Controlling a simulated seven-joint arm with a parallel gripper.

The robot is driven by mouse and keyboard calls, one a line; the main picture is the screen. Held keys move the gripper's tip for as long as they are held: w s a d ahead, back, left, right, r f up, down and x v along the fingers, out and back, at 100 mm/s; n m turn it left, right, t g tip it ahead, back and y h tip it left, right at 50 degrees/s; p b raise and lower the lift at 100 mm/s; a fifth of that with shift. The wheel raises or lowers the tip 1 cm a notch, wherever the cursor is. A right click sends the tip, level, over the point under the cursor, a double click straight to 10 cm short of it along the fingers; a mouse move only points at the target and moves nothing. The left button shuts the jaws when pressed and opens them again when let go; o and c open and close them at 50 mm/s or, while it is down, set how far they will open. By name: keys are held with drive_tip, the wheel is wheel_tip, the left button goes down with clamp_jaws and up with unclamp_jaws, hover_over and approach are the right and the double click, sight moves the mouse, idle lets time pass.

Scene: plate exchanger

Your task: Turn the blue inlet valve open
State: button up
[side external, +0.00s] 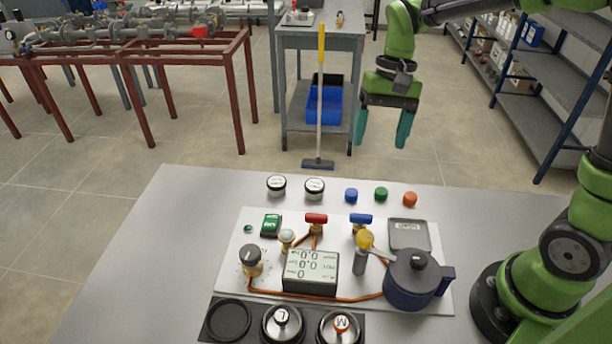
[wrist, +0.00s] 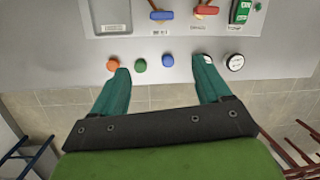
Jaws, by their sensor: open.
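The blue inlet valve (side external: 361,220) has a blue handle on a brass body and stands on the white board, right of the red valve (side external: 316,219). In the wrist view the blue handle (wrist: 161,15) is at the top, lying roughly crosswise, with the red handle (wrist: 205,11) to its right. My gripper (side external: 384,142) is open and empty, its teal fingers pointing down above and beyond the table's far edge. It is apart from the valve. In the wrist view my gripper (wrist: 162,80) shows its fingers spread widely, with the valve beyond the fingertips.
Blue (side external: 351,195), green (side external: 381,194) and orange (side external: 410,199) caps and two round white-topped pieces lie along the far table edge. A display (side external: 311,272), a dark blue pot (side external: 412,280) and a yellow-topped part (side external: 364,240) crowd the board's near side. The table's left is clear.

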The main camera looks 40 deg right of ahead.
drive_tip(key=w+r+m+g, duration=0.1)
drive_tip(key=w+m+g, duration=0.1)
approach(362, 215)
drive_tip(key=shift+y, duration=0.4)
drive_tip(key=x, duration=0.8)
drive_tip(key=shift+d+f, duration=0.25)
drive_tip(key=shift+f, duration=0.1)
drive_tip(key=c, duration=1)
drive_tip(key=shift+c, duration=0.2)
